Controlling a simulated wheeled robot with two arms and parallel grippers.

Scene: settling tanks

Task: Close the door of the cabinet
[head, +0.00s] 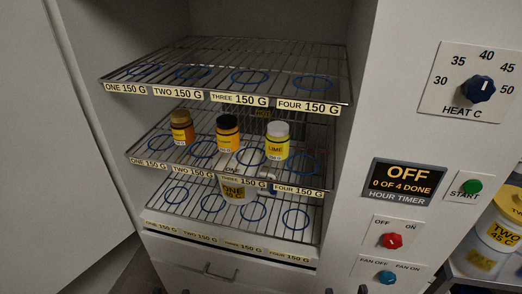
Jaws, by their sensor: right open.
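The cabinet (363,130) stands open in front of me, with wire shelves inside. A large pale panel (62,150) at the left, apparently its door, is swung out and leaves the shelves exposed. No handle shows on this panel. My right gripper (345,291) barely shows at the bottom edge, with two dark tips apart. It is open, below the cabinet front and well away from the panel. My left gripper is not in view.
Three small jars (228,133) stand on the middle shelf, and a white tub (236,188) stands below. A drawer handle (207,271) sits under the shelves. Knobs and a timer display (402,181) reading OFF are at the right. A labelled bucket (500,235) stands far right.

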